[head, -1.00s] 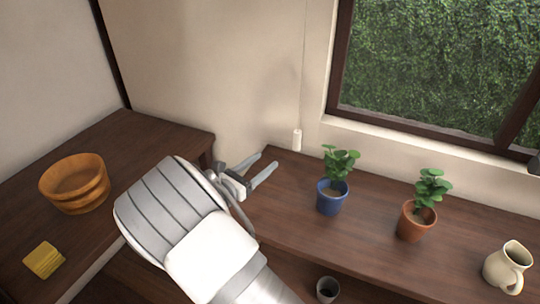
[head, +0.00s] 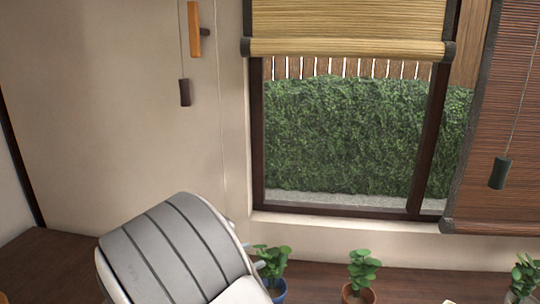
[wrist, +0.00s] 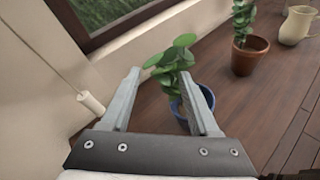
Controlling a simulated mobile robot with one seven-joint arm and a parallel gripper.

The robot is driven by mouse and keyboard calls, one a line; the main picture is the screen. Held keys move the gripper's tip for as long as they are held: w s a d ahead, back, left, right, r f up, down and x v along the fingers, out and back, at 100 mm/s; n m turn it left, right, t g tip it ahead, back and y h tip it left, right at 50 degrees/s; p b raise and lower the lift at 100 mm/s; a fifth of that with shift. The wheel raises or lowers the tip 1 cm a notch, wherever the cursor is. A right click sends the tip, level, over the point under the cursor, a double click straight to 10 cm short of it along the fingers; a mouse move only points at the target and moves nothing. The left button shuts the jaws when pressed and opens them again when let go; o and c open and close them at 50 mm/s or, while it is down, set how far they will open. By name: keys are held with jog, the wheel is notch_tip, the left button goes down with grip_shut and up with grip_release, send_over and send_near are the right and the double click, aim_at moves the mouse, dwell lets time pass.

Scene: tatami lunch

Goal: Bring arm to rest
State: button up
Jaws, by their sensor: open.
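My gripper (wrist: 164,103) is open in the wrist view, its two grey fingers spread apart. Nothing is held between the fingers. Beyond them, a green plant in a blue pot (wrist: 183,112) stands on the dark wooden surface; the right finger overlaps part of the pot. In the head view my arm's grey and white links rise from the bottom left of centre and mostly hide the gripper; only bits of its fingers show beside the blue-potted plant (head: 271,262).
A terracotta-potted plant (wrist: 249,56) and a cream jug (wrist: 298,25) stand farther right. A white cord pull (wrist: 91,103) hangs by the wall. In the head view, rolled blinds (head: 350,47) hang at the window, and a dark cord weight (head: 500,173) hangs at right.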

jog(key=s+d+r+m+g+y+p, duration=0.2)
jog(key=s+d+r+m+g, duration=0.3)
jog(key=d, duration=0.4)
jog(key=s+d+r+m+g+y+p, duration=0.2)
jog(key=s+d+r+m, duration=0.35)
jog(key=d+m, duration=0.2)
jog(key=s+d+r+m+t+y+p, duration=0.1)
jog(key=s+r+m+y+p, duration=0.1)
jog(key=s+r+m, duration=0.3)
jog(key=s+d+r+m+t+y+p, duration=0.1)
jog(key=s+r+m+y, duration=0.3)
jog(key=s, duration=0.7)
jog(key=shift+d+r+m+p, duration=0.5)
jog(key=shift+d+m+p, duration=0.25)
jog(key=shift+m, duration=0.3)
jog(key=shift+w, duration=0.1)
jog(key=shift+c, duration=0.3)
